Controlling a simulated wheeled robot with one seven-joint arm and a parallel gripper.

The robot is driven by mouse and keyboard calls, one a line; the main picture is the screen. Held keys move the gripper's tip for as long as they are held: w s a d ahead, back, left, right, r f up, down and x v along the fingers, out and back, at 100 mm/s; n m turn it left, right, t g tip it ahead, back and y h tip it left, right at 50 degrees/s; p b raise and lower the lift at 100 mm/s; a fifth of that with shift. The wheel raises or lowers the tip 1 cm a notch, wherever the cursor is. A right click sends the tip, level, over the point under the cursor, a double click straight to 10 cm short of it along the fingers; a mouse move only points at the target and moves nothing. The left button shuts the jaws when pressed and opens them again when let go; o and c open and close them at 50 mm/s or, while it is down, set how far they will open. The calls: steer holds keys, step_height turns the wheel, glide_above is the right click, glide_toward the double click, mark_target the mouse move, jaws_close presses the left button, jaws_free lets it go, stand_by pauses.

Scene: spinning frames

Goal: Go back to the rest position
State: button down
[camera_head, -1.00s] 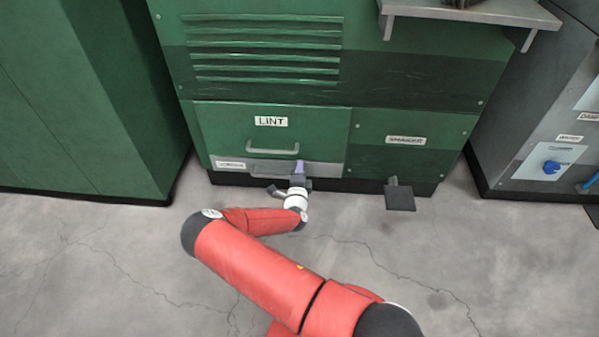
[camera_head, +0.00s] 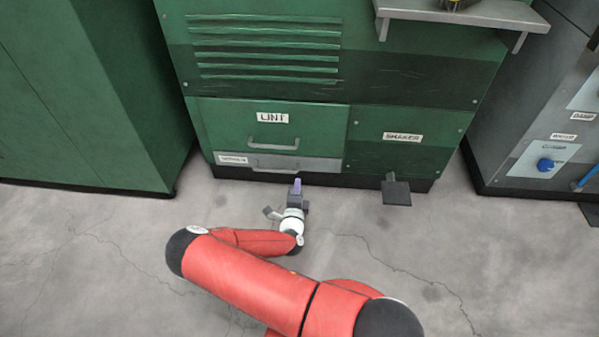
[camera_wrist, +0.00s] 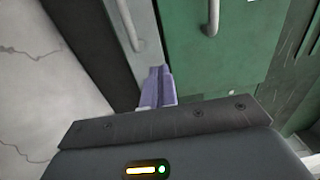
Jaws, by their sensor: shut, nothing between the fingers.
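My gripper (camera_head: 297,187) is in front of the lower part of the green machine, above the grey floor. Its purple fingers are together and empty; they also show in the wrist view (camera_wrist: 157,88). The gripper is apart from the grey lower drawer (camera_head: 310,164) and its handle. The green drawer labelled LINT (camera_head: 228,122) is above the grey one. Both drawers look flush with the machine front in the head view.
A pedal (camera_head: 396,193) sticks out low at the right of the machine. A green cabinet (camera_head: 90,100) stands left. A grey unit with a blue knob (camera_head: 545,165) stands right. A metal shelf (camera_head: 470,12) juts out at the top right. The floor (camera_head: 90,260) around my arm is clear.

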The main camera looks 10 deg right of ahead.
steer(key=s+d+r+m+g+h+p, duration=0.1)
steer(key=s+d+r+m+g+h, duration=0.3)
steer(key=r+m, duration=0.5)
steer(key=s+d+r+m+g+h+p, duration=0.1)
steer(key=s+d+r+m+g, duration=0.1)
steer(key=s+r+m+g, duration=0.65)
steer(key=s+d+r+m+g+h, duration=0.1)
steer(key=d+r+m+g+h, duration=0.35)
steer(key=m, duration=0.75)
steer(key=s+a+r+m+t+y+p, duration=0.1)
steer(key=s+a+r+m+y, duration=0.4)
steer(key=r, duration=0.7)
steer(key=s+a+r+m+t+y+p, duration=0.1)
steer(key=s+a+r+m+t+y, duration=0.3)
steer(key=s+r+m+y, duration=0.6)
steer(key=shift+s+a+r+m+t+p, duration=0.35)
steer(key=shift+s+r+m, duration=1.05)
steer(key=shift+m, duration=1.45)
steer(key=shift+s+f, duration=0.25)
